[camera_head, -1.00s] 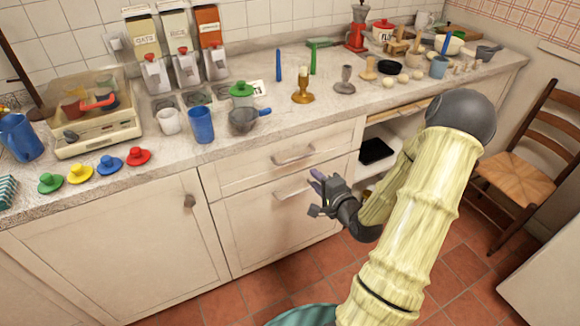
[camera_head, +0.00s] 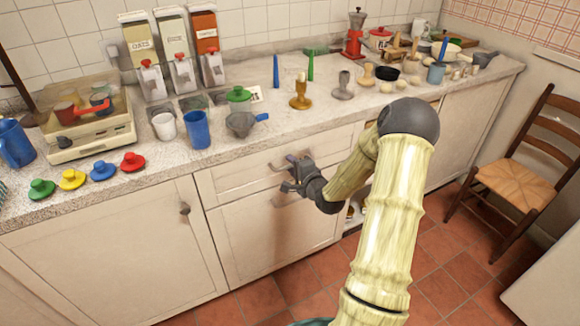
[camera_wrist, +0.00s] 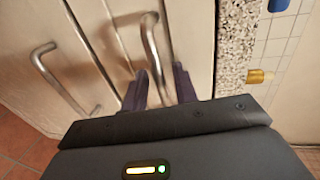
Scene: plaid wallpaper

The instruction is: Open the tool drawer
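Two drawers sit one above the other under the counter. The upper drawer (camera_head: 225,180) is closed, with a metal bar handle (camera_head: 277,166); this handle also shows in the wrist view (camera_wrist: 151,40). The lower drawer (camera_head: 235,240) is closed too, and its handle (camera_wrist: 50,66) shows at the left of the wrist view. Which is the tool drawer is not marked. My gripper (camera_head: 290,173) is at the upper drawer's handle. In the wrist view its two dark fingers (camera_wrist: 159,88) are apart, with the handle just beyond their tips, roughly in line with the gap. Contact cannot be told.
The counter (camera_head: 260,135) above carries mugs, candlesticks, a funnel-like grey cup and coloured lids. A closed cabinet door (camera_head: 110,250) is to the left. Open shelving to the right is mostly hidden by my arm. A chair (camera_head: 520,180) stands at right; red-tiled floor (camera_head: 450,250) is clear between.

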